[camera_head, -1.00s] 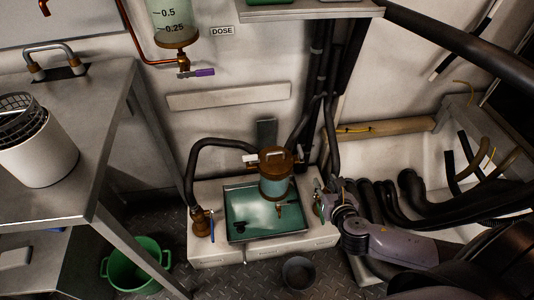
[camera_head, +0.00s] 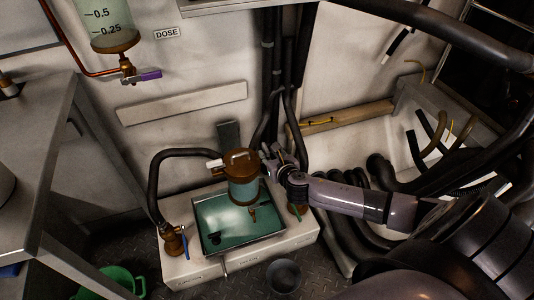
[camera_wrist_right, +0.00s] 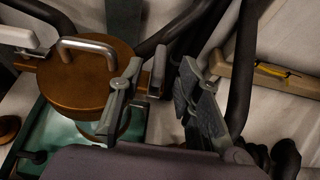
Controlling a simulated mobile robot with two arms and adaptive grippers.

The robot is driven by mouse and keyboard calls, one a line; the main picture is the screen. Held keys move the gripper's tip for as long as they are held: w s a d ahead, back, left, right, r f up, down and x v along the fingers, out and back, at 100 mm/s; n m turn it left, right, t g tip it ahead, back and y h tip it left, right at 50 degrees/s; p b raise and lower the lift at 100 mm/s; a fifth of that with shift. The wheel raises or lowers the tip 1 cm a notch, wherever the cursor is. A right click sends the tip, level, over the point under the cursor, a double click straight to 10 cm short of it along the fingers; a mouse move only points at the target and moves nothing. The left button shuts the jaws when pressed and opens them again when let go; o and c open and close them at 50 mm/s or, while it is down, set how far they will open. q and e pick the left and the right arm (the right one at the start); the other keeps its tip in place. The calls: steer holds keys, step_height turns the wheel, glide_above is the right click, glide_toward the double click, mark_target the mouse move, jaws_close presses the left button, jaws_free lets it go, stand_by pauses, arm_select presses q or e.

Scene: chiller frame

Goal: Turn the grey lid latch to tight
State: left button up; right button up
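The canister's round brown lid (camera_head: 241,158), with a metal loop handle on top, sits at the rear of a green-lined tray; the lid also shows in the wrist view (camera_wrist_right: 86,78). The grey lid latch (camera_wrist_right: 158,70) stands upright at the lid's right edge. My right gripper (camera_head: 272,160) is at that edge, coming in from the right. In the wrist view its fingers (camera_wrist_right: 160,84) are apart, one on each side of the latch, with a gap visible on the right. Contact with the left finger is unclear. My left gripper is out of view.
The tray (camera_head: 205,238) sits on a white base (camera_head: 190,268) with a brass valve (camera_head: 174,240) at its left. Black hoses (camera_head: 290,105) rise behind the canister. A dark cup (camera_head: 284,274) and a green bucket (camera_head: 118,280) are on the floor.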

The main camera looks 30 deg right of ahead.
mark_target(267, 151)
steer(key=shift+b+x, duration=0.35)
steer(key=shift+x, duration=1.25)
jaws_close()
